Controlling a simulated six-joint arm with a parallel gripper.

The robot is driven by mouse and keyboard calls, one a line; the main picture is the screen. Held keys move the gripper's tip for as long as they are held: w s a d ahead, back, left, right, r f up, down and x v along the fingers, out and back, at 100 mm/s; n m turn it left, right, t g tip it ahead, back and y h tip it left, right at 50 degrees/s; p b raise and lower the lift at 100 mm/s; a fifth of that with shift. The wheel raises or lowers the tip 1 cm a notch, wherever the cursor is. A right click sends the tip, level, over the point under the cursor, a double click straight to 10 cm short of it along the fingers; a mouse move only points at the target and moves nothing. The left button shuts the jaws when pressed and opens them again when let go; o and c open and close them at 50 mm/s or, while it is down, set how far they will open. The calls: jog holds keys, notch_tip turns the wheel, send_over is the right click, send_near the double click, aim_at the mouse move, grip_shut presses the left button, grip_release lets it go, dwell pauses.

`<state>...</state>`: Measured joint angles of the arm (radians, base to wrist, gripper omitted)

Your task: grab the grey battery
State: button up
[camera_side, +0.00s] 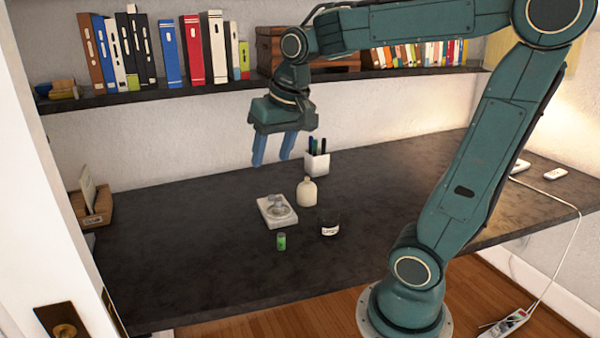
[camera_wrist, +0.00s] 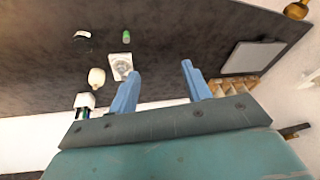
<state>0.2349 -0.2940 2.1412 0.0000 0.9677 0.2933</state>
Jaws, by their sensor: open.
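A small upright cylinder (camera_side: 281,241), green with a darker top, stands on the dark desk; it looks like a battery, but I see no plainly grey one. It also shows in the wrist view as a green spot (camera_wrist: 126,37). Behind it lies a pale square plate (camera_side: 265,214) with a clear or greyish round object (camera_side: 277,206) on it; I cannot tell what that is. My gripper (camera_side: 271,160) is open and empty, high above the back of the desk. In the wrist view its blue fingers (camera_wrist: 160,69) are spread, with the green cylinder beyond them.
A cream bottle (camera_side: 307,192) and a dark labelled jar (camera_side: 329,223) stand right of the plate. A white pen cup (camera_side: 317,161) stands behind. A shelf (camera_side: 200,91) with books runs along the wall.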

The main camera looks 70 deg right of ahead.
jog(key=w+d+f+m+g, duration=0.1)
jog(key=w+d+f+m, duration=0.2)
jog(key=d, duration=0.6)
jog(key=w+d+f+m+g, duration=0.1)
jog(key=w+d+f+m, duration=0.3)
jog(key=d, duration=0.5)
jog(key=w+d+f+m+g+y, duration=0.1)
jog(key=w+d+f+m, duration=0.3)
jog(key=d+f, duration=0.3)
jog(key=shift+w+d+f+m+g, duration=0.15)
jog(key=shift+w+d+m+g, duration=0.25)
jog(key=shift+d, duration=0.55)
jog(key=shift+s+f, duration=0.1)
jog(key=shift+s, duration=0.05)
send_over(278, 199)
jog(key=f, duration=0.8)
jog(key=shift+s+a+f, duration=0.1)
jog(key=shift+s+f, duration=0.1)
jog(key=shift+s, duration=0.05)
jog(key=shift+w+f, duration=0.2)
jog(key=shift+f, duration=2.4)
